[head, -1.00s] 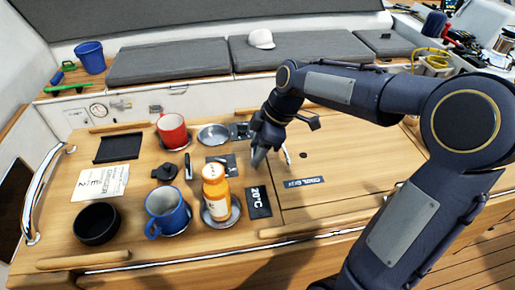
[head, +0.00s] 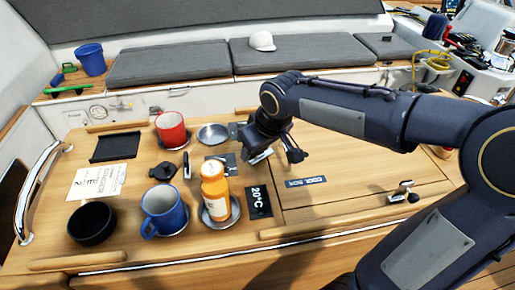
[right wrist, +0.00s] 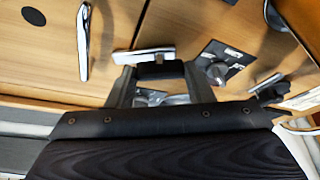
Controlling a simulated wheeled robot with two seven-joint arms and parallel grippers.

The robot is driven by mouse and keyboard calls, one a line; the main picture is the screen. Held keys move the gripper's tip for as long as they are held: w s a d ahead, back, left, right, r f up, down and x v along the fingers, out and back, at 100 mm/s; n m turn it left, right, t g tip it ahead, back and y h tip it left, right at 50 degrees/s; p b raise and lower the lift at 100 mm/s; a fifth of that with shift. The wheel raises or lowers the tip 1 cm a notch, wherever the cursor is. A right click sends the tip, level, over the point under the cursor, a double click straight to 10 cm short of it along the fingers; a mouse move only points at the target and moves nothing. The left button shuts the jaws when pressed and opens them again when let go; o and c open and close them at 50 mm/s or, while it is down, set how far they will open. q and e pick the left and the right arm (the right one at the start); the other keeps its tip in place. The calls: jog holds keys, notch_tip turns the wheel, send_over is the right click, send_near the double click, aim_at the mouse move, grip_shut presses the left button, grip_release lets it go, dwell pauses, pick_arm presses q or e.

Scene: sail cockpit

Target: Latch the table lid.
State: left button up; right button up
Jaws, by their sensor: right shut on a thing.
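The table lid (head: 365,165) is the flat wooden panel on the table's right half and looks level with the tabletop. A metal latch with a black knob (head: 403,193) sits near its front right edge. My right gripper (head: 275,153) is low over the lid's left seam in the head view. In the right wrist view my right gripper (right wrist: 160,82) is shut on a dark knob (right wrist: 160,70), beside a bright metal plate (right wrist: 146,55) at the seam. This appears to be another latch; its exact position is unclear. My left gripper is out of view.
Left of the lid stand an orange bottle (head: 214,190), a blue mug (head: 165,209), a red mug (head: 172,129) and a black bowl (head: 92,223). In the wrist view a metal bar (right wrist: 83,42) lies on the wood near the gripper. The lid's right part is clear.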

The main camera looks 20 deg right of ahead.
jog(key=m+h+b, duration=0.1)
jog(key=m, duration=0.1)
jog(key=m+h+b, duration=0.1)
jog(key=m, duration=0.2)
jog(key=shift+a, duration=0.2)
jog(key=shift+m, duration=0.3)
jog(key=o, duration=1)
jog(key=v, duration=0.7)
jog(key=shift+r, duration=0.35)
jog(key=shift+s, duration=0.15)
